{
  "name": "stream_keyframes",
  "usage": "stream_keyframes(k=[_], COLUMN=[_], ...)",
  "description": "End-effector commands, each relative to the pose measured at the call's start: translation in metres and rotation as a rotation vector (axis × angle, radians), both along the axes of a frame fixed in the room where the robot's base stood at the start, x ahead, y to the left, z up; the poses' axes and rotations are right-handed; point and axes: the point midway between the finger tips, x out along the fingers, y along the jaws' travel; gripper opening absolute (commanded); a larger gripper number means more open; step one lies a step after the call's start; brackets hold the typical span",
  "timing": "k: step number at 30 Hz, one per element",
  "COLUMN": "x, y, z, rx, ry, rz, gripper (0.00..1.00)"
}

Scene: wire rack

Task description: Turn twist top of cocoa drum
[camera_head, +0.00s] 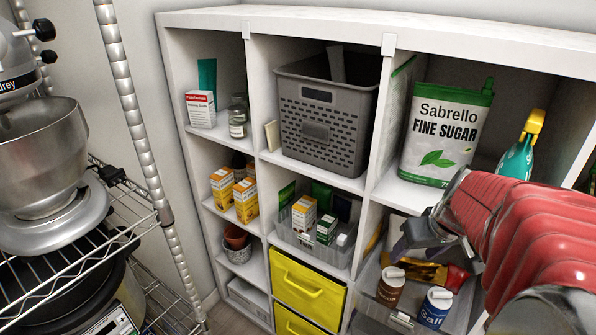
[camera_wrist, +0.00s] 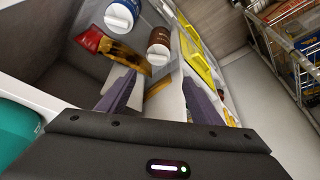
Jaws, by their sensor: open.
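The cocoa drum is a small brown canister (camera_head: 389,291) with a white top, standing in the lower right cubby of the shelf in the head view. It also shows in the wrist view as a brown canister (camera_wrist: 158,52) with a white top, ahead of my fingers. My gripper (camera_head: 402,247) is open and sits above the drum, apart from it. In the wrist view the two purple fingers of my gripper (camera_wrist: 160,82) are spread, with nothing held between them.
A blue salt canister (camera_head: 434,310) with a white top stands right of the drum. A red and gold bag (camera_head: 425,271) lies behind them. Yellow drawers (camera_head: 306,288) are to the left. A sugar bag (camera_head: 441,135) and spray bottle (camera_head: 519,157) stand on the shelf above.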

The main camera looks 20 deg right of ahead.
Motion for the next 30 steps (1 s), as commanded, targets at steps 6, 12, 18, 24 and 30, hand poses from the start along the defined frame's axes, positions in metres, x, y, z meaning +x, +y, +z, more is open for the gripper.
stream_keyframes(k=[6, 12, 18, 24, 30], x=[-0.001, -0.001, 0.002, 0.010, 0.020], y=[-0.007, -0.006, -0.006, -0.008, -0.010], z=[-0.002, -0.002, -0.011, -0.032, -0.055], rx=[0.000, 0.001, 0.003, 0.003, 0.005], ry=[-0.001, 0.000, 0.001, 0.002, 0.003], rz=[-0.005, -0.004, -0.003, -0.002, -0.004], gripper=[0.59, 0.59, 0.59, 0.59, 0.59])
